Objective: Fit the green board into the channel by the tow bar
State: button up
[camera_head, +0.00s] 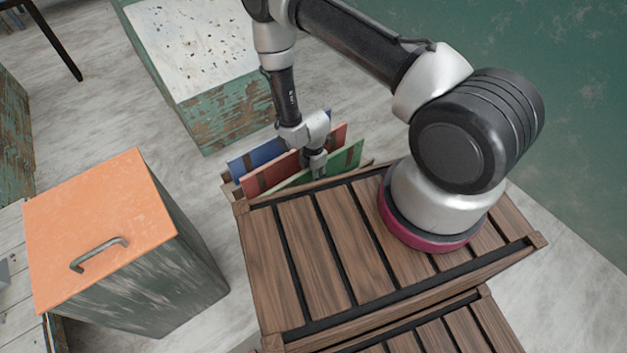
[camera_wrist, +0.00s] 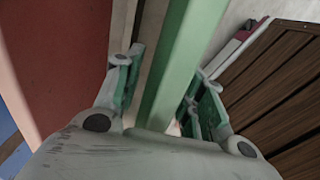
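The green board (camera_head: 342,163) stands on edge, leaning, at the far edge of the slatted wooden deck, in front of the red and blue boards. My gripper (camera_head: 318,170) reaches down over its upper edge. In the wrist view, the green board (camera_wrist: 183,60) runs between my two fingers (camera_wrist: 165,95). A gap shows between the left finger and the board; the right finger is close beside it. The fingers look open and straddle the board. The board's lower edge is hidden. I cannot make out the tow bar or its channel.
The red board (camera_head: 268,178) and blue board (camera_head: 252,160) stand close behind. An orange-topped cabinet (camera_head: 100,220) is at left, and a speckled white-topped block (camera_head: 195,45) is at the back. The near deck (camera_head: 325,260) has clear slats left of my base.

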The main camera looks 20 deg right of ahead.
grip_shut()
jog(key=shift+r, duration=0.1)
dwell(0.3)
